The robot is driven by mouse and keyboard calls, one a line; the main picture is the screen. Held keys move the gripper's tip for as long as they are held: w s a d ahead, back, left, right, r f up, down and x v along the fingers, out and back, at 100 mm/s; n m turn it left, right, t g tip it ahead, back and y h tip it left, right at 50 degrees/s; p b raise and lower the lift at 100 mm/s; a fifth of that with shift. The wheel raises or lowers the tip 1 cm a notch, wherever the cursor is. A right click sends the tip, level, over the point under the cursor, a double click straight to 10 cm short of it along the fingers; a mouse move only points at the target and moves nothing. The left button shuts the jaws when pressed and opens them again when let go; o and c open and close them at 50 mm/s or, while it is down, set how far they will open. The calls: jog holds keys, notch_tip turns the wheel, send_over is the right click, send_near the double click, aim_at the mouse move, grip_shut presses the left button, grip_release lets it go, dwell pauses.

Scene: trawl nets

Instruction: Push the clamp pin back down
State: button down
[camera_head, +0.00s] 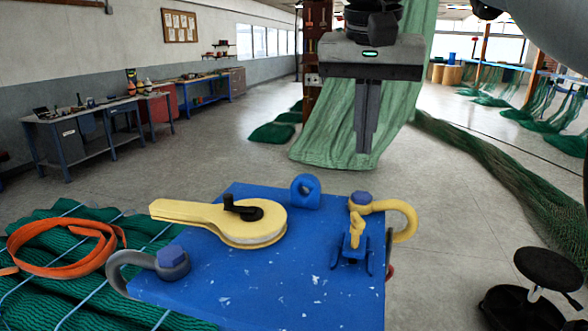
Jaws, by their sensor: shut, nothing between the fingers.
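My gripper (366,150) hangs pointing down, fingers together and empty, beyond the far edge of the blue plate (255,295) in this view. On the plate lies a yellow teardrop-shaped block (190,211) with a round end. A black L-shaped pin (243,209) stands up from a dark hub on it, its arm raised above the block. At the plate's right is a small blue bracket (352,250) with a yellow upright piece (356,230). I cannot tell for sure which part is the clamp pin; nothing is labelled. My gripper appears apart from all of them.
A yellow shackle (402,215) with a blue bolt head sits at the plate's right, a grey shackle (172,263) at its left, a blue eye (305,190) at the back. An orange strap (62,228) lies on green netting (70,290). A black stool (547,268) stands right.

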jog(key=b, duration=0.2)
send_over(357, 219)
notch_tip(357, 219, down, 12)
jog(key=shift+s+r, duration=0.1)
jog(key=shift+f, duration=0.65)
notch_tip(357, 219, down, 4)
jog(key=shift+r+b, duration=0.25)
jog(key=shift+b, duration=0.75)
jog(key=shift+r, duration=0.15)
